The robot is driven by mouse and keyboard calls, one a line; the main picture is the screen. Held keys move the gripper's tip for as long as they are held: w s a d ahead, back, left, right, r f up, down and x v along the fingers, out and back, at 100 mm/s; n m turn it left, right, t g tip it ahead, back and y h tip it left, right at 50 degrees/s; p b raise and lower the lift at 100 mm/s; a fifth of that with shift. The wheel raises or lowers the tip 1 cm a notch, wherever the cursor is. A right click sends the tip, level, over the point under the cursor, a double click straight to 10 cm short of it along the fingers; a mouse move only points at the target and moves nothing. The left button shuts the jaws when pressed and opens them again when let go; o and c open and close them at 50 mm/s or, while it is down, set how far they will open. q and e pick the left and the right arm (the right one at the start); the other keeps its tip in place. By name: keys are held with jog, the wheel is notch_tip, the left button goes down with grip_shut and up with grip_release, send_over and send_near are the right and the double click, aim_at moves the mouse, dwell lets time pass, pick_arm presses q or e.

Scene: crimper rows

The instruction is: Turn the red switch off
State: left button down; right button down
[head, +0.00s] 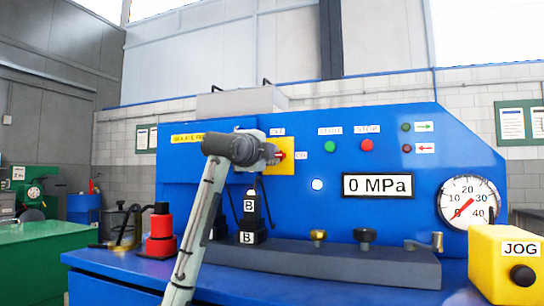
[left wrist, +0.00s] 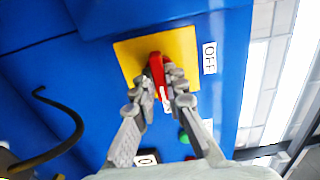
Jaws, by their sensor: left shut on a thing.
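The red switch (head: 282,155) sits on a yellow plate (head: 296,145) on the blue machine panel. The OFF label (head: 278,131) is above it and the ON label (head: 301,154) to its right. In the left wrist view the red handle (left wrist: 157,66) points down, away from the OFF label (left wrist: 209,57). My left gripper (head: 273,154) is at the switch, and its fingers (left wrist: 162,84) are shut on the handle from both sides. Part of the handle is hidden between the fingers. My right gripper is not in view.
A green button (head: 330,146) and a red button (head: 367,145) are right of the switch. Below are a 0 MPa display (head: 378,186), a black lever marked B (head: 250,205) and a grey ledge (head: 330,262). A yellow JOG box (head: 498,262) stands at the right.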

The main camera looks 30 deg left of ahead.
pick_arm(q)
jog(key=shift+n, duration=8.9)
jog(key=c, duration=1.6)
grip_release()
jog(key=shift+o, duration=0.2)
